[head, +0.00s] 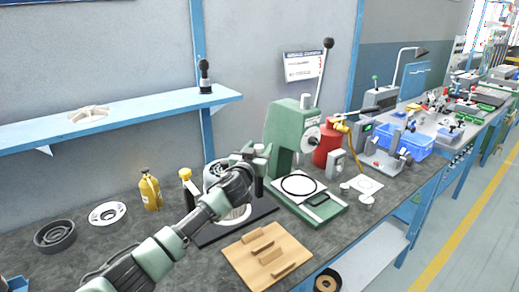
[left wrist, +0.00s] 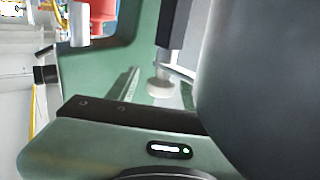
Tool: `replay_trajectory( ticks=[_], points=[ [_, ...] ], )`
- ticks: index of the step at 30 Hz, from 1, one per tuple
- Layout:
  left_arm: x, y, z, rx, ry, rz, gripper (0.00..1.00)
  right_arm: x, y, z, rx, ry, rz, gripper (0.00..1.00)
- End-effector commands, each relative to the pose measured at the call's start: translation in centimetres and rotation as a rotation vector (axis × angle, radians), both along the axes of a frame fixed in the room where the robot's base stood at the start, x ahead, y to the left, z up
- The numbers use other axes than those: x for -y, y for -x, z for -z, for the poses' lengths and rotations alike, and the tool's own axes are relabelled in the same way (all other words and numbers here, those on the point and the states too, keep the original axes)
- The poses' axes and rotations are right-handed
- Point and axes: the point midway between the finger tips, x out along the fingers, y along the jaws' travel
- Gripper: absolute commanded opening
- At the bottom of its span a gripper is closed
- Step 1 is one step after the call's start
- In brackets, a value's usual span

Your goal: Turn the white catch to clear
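A pale housing (head: 236,216), probably the blower, stands on a dark mat in the middle of the bench in the head view. My left arm hides much of it. My left gripper (head: 259,165) is over its right side, near the green press. I cannot make out the white catch for certain in the head view. In the left wrist view a small pale round piece (left wrist: 160,86) shows beside a dark upright part, but I cannot tell if it is the catch. The gap between my left fingertips is not clear. My right gripper is out of view.
The green press (head: 284,133) stands just right of my left gripper, with a red container (head: 327,146) behind it. A wooden board with strips (head: 240,266) lies in front. A yellow bottle (head: 150,190) and a dark ring (head: 55,235) are at left.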

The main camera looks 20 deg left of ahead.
Motion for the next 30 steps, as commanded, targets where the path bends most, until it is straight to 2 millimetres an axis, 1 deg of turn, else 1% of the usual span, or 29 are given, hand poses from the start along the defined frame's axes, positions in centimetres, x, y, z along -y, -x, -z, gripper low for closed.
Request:
replay_trajectory(
  ticks=[5,8,10,18,21,25,30],
  points=[
    [-0.1,0.2,-0.1,0.001,0.000,-0.001,0.51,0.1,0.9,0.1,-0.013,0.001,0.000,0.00],
    [-0.1,0.8,0.0,0.001,0.000,-0.002,0.51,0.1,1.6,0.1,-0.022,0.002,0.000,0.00],
    [0.0,1.6,0.0,0.001,0.001,0.000,0.51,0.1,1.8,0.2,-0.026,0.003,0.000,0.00],
    [0.2,5.6,0.1,0.000,0.000,0.000,0.51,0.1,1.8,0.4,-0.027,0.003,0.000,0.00],
    [0.3,6.7,0.1,-0.001,0.000,0.000,0.51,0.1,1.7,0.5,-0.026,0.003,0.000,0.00],
    [0.4,7.6,0.1,0.000,0.001,0.000,0.51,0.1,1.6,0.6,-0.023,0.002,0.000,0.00],
    [0.4,7.8,0.0,0.000,0.001,-0.001,0.51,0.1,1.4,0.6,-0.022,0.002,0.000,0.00]
  ],
)
